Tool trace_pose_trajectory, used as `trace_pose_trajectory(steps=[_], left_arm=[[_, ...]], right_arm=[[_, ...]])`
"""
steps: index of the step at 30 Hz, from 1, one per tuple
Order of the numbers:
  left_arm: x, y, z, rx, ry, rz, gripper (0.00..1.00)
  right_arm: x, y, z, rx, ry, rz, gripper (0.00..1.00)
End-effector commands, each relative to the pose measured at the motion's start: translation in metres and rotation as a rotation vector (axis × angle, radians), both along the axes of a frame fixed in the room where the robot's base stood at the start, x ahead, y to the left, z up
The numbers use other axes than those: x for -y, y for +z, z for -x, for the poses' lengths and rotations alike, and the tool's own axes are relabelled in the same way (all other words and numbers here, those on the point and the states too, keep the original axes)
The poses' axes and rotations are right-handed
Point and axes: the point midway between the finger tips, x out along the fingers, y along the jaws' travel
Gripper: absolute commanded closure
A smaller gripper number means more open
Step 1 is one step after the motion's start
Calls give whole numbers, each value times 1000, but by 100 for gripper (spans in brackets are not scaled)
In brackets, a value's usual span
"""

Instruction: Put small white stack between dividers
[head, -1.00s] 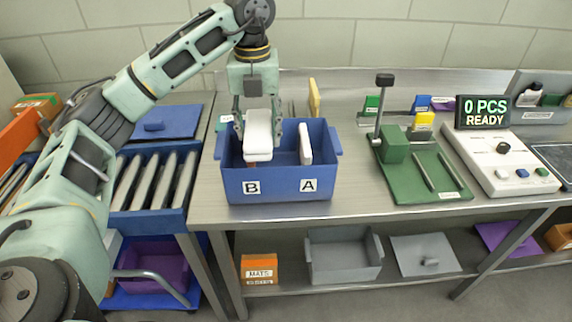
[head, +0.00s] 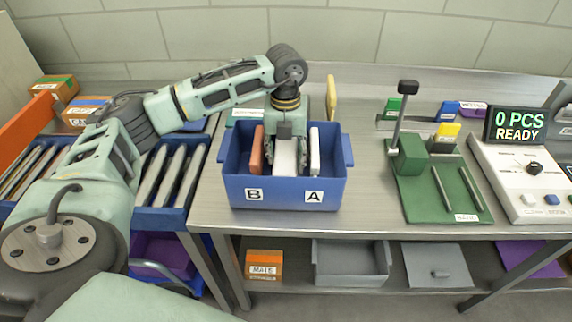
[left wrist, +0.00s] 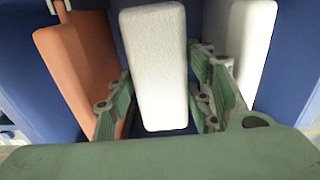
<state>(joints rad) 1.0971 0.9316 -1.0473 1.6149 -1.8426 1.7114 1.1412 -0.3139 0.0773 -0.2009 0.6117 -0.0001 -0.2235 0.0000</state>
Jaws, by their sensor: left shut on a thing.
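The small white stack (head: 286,155) is inside the blue bin (head: 232,188), low between an orange upright divider (head: 256,152) on the left and a white upright divider (head: 314,152) on the right. My left gripper (head: 284,148) reaches down into the bin and is shut on the stack. In the left wrist view the stack (left wrist: 155,65) lies between the green fingers (left wrist: 160,105), with the orange divider (left wrist: 78,75) and the white divider (left wrist: 240,45) to its sides. Whether the stack rests on the bin floor is hidden. My right gripper is not in view.
The bin's front carries labels B and A. A green fixture with a lever (head: 440,185) stands right of it, then a white console (head: 525,180). A yellow upright piece (head: 331,97) is behind the bin. Bare table lies between bin and fixture.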

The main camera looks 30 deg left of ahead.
Motion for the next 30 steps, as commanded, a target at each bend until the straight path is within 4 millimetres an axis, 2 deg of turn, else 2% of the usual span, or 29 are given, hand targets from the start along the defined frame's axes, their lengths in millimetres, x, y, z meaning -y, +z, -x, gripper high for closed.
trace_pose_trajectory(steps=[6, 9, 14, 24, 25, 27, 30], left_arm=[[0, -20, 0, -2, -1, 1, 81], [0, -35, 1, -3, -1, -1, 81], [0, -50, 0, 0, -1, 0, 81], [0, -55, 0, 1, -1, 0, 81], [0, -55, 0, 1, -1, -1, 51], [0, -54, 0, 1, -1, -1, 45], [0, -54, 0, 1, -1, -1, 44]], right_arm=[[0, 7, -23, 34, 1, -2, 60], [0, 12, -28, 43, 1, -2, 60], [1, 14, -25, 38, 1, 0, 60], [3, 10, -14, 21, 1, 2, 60], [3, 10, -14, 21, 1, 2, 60], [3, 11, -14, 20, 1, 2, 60], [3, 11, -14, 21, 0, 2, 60]])
